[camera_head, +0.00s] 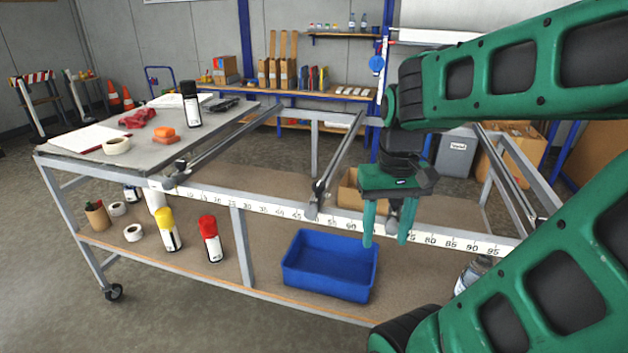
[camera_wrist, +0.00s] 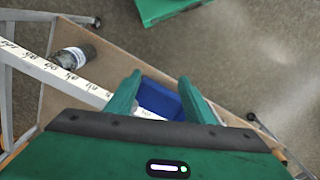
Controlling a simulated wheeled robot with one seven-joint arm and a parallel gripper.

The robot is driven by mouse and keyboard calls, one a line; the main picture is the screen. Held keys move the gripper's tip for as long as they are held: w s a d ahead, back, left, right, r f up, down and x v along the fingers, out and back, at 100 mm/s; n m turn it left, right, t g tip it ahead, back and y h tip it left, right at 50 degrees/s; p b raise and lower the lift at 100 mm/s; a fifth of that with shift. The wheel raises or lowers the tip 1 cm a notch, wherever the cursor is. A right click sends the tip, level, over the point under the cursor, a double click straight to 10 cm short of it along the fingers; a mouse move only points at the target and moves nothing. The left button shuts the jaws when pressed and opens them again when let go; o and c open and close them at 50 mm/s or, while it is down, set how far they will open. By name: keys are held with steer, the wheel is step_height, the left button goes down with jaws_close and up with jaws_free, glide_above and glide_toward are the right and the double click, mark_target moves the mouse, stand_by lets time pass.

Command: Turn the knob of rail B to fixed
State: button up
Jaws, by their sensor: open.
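Several metal rails cross the frame of the workbench. One rail (camera_head: 225,143) is at the left, with a dark fitting at its front end near the bench's corner. A middle rail (camera_head: 340,160) ends in a fitting (camera_head: 313,208) on the front scale, near the 45 to 50 marks. Another rail (camera_head: 508,175) is at the right, partly behind my arm. I can read no rail letters, and knob positions are too small to tell. My gripper (camera_head: 388,232) is open and empty, fingers pointing down, right of the middle fitting. It also shows in the wrist view (camera_wrist: 158,88).
A white numbered scale (camera_head: 270,207) runs along the bench front. A blue bin (camera_head: 330,265) and spray cans (camera_head: 210,240) stand on the lower shelf. A clear bottle (camera_wrist: 72,60) is on the shelf.

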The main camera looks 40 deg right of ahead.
steer(key=w+d+r+n, duration=0.1)
steer(key=w+r, duration=0.2)
steer(key=w, duration=0.4)
steer(key=w+d+r+n, duration=0.1)
steer(key=w+r, duration=0.3)
steer(key=w, duration=0.2)
steer(key=n, duration=0.2)
glide_toward(319, 184)
step_height(319, 184, down, 8)
steer(key=shift+w+f, duration=0.1)
steer(key=shift+f, duration=0.05)
